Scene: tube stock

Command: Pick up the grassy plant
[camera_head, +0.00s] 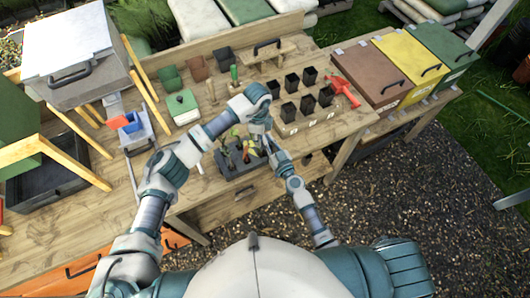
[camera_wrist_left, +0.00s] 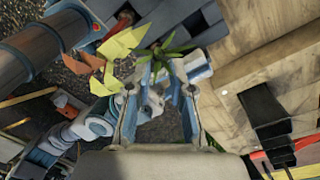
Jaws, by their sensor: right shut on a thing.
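The grassy plant (camera_wrist_left: 165,55), with thin spiky green leaves, shows just beyond the fingertips of my left gripper (camera_wrist_left: 160,90) in the left wrist view. The left fingers are apart with nothing clearly held between them. My right gripper (camera_wrist_left: 158,76) is right at the grassy plant, shut on it, though its fingers are partly hidden by the leaves. In the head view my left gripper (camera_head: 262,124) hangs over the right side of the dark planter tray (camera_head: 238,172). My right gripper (camera_head: 268,143) is close below it, and the two overlap there.
A yellow-leaved plant (camera_wrist_left: 122,45) and an orange-leaved plant (camera_wrist_left: 90,60) stand beside the grassy one. A green-lidded box (camera_head: 183,107) stands left. Brown, yellow and green bins line the right.

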